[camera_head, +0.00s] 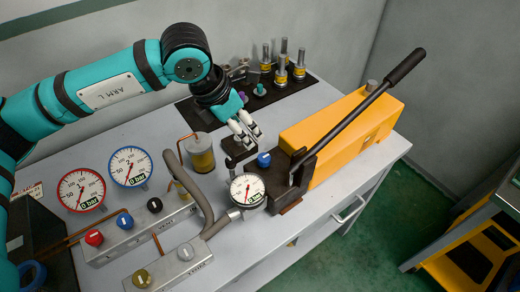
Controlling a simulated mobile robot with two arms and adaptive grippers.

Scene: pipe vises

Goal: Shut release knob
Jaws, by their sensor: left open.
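A yellow hand pump (335,130) with a long black lever stands on the grey bench. A blue knob (264,159) sits at the dark front block of the pump and looks like the release knob; its setting cannot be read. My left gripper (247,136) is open and empty, pointing down just behind and left of this blue knob, apart from it. A dial gauge (247,190) reading 0 bar stands in front of the knob. My right gripper is not in view.
Two larger gauges (130,167) and a valve block with red (94,237), blue (124,221) and black (154,205) knobs stand at left. Fittings (282,70) stand behind.

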